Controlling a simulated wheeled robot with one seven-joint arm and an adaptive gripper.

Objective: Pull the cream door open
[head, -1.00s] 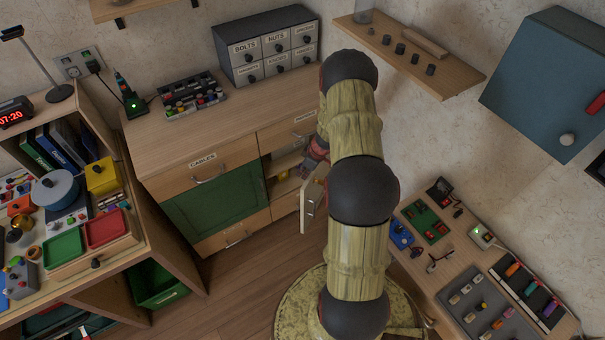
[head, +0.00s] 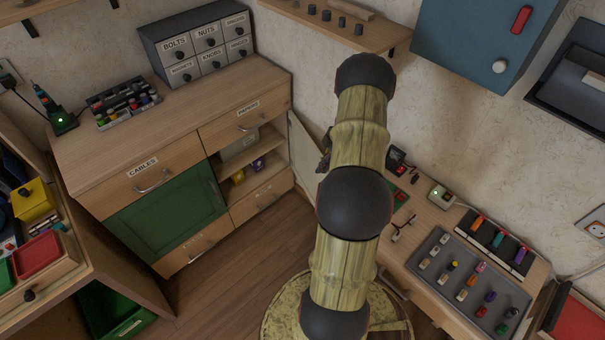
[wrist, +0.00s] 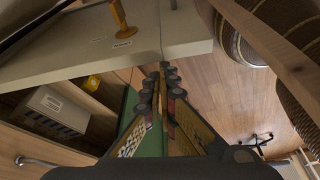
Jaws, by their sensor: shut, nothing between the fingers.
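The cream door (head: 304,148) stands swung wide open at the right end of the wooden cabinet, and the compartment it covers is exposed. My arm hides part of the door. In the wrist view a pale panel (wrist: 75,65), which looks like the door, fills the top left and centre. My gripper (wrist: 161,72) is shut and empty, with its fingertips at or close to the panel's lower edge; I cannot tell whether they touch. In the head view the gripper is mostly hidden behind my arm, with only a dark bit showing beside the door.
The open compartment holds a pale box (wrist: 52,108), a yellow item (head: 237,177) and a purple item (head: 258,163). The green door (head: 166,222) is closed. A side bench (head: 408,268) with trays stands right of my arm. Wooden floor (head: 270,245) is clear before the cabinet.

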